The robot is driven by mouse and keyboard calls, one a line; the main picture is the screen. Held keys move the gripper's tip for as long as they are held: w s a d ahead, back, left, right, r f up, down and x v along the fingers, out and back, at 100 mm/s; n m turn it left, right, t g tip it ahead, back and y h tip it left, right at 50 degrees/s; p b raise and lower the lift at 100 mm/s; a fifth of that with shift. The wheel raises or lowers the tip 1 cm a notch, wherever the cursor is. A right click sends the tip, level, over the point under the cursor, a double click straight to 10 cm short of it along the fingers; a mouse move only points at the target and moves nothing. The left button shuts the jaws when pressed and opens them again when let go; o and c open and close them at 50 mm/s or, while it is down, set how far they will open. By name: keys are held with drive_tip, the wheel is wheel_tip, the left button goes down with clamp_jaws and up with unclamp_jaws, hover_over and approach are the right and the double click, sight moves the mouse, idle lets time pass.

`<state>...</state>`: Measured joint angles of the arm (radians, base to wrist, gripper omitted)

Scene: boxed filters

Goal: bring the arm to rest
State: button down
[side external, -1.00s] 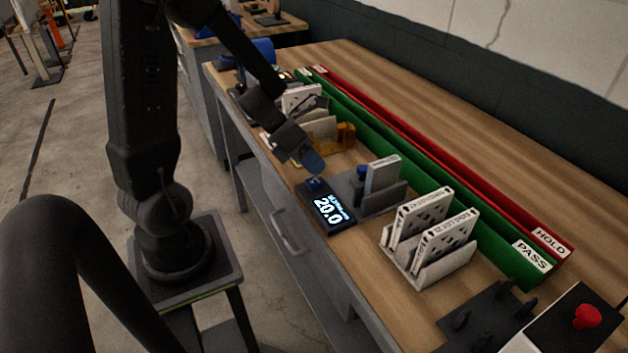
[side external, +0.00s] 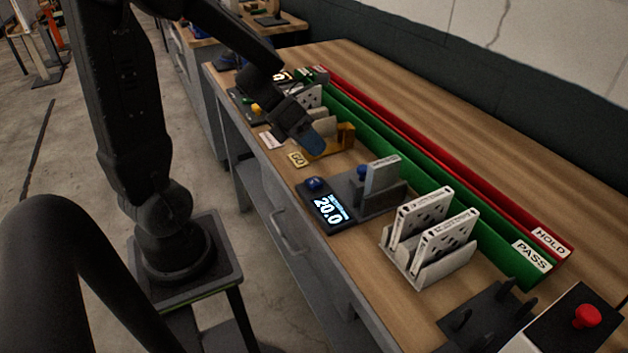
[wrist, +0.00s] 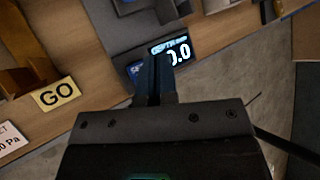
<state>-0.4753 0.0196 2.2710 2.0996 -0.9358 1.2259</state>
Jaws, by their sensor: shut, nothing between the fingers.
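My gripper (side external: 313,145) is in the air over the bench in the side view, in front of the amber GO bracket (side external: 345,137). Its blue fingertips (wrist: 155,75) are together in the wrist view, with nothing between them. The black display unit (side external: 328,208) reads 20.0 and has a blue knob (side external: 315,184) on its top end. In the wrist view my fingers cover part of the display (wrist: 177,53).
A grey fixture holds a boxed filter (side external: 382,176). A rack (side external: 436,268) holds two white filters. Green PASS (side external: 490,232) and red HOLD (side external: 500,208) channels run along the back. A red button (side external: 587,316) is at the near right. The bench behind HOLD is clear.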

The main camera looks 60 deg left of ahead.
drive_tip(key=w+r+n+t+y, duration=0.4)
drive_tip(key=r+n+t+y, duration=0.5)
drive_tip(key=n, duration=1.1)
drive_tip(key=s+d+n+g+h, duration=0.2)
drive_tip(key=s+d+n+g, duration=0.7)
drive_tip(key=s+n, duration=0.5)
drive_tip(key=d+n, duration=0.1)
drive_tip(key=n, duration=0.1)
drive_tip(key=shift+s+r+n+g, duration=0.2)
drive_tip(key=shift+n+g, duration=0.1)
